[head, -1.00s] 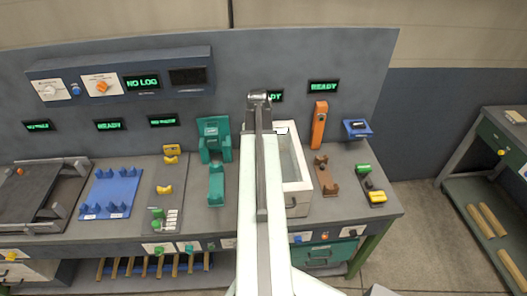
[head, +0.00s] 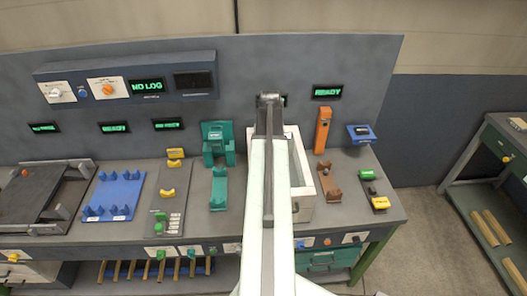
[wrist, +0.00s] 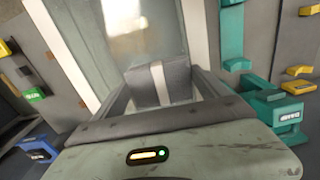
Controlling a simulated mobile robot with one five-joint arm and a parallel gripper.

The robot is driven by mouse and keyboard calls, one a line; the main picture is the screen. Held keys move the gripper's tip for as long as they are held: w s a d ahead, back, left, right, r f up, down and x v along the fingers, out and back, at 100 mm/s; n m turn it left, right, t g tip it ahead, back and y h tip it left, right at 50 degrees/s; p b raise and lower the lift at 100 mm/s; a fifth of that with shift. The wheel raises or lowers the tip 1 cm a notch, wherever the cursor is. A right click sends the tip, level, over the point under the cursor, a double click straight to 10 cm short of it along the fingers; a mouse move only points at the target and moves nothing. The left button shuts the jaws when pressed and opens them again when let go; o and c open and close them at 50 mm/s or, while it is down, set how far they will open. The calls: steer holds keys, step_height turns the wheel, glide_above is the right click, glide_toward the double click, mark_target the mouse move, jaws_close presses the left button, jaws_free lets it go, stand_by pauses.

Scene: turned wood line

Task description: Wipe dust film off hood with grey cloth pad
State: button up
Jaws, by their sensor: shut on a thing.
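The hood (head: 305,208) is a pale box with a grey glassy panel, right of centre on the bench in the head view; my arm covers its left part. In the wrist view its glassy panel (wrist: 150,50) runs up the picture, with a bright, brownish-white patch at the top; I cannot tell whether that is dust film or reflection. My gripper (wrist: 163,100) is shut on the grey cloth pad (wrist: 145,88), a grey block with a white stripe, held in front of the panel. Whether pad and panel touch is unclear. The head view hides the pad behind my arm.
A teal fixture (head: 217,140) stands left of the hood. An orange upright piece (head: 323,128), a brown cradle (head: 331,185) and a blue device (head: 361,134) are on its right. A blue pegged tray (head: 114,196) lies farther left. A control panel (head: 128,88) is above.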

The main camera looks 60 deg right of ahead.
steer(key=shift+s+d, duration=1.05)
steer(key=shift+s, duration=0.3)
steer(key=shift+s+d, duration=1)
steer(key=shift+s, duration=0.3)
steer(key=shift+s+d+f, duration=0.1)
steer(key=shift+s+d, duration=0.35)
steer(key=shift+s, duration=0.25)
steer(key=shift+s+d, duration=0.4)
steer(key=shift+s, duration=0.3)
steer(key=shift+d+r+p, duration=0.15)
steer(key=shift+r+p, duration=0.5)
step_height(320, 180, up, 5)
steer(key=p, duration=0.4)
steer(key=shift+f+p, duration=0.15)
steer(key=shift+p, duration=0.2)
step_height(320, 180, up, 3)
steer(key=p, duration=0.3)
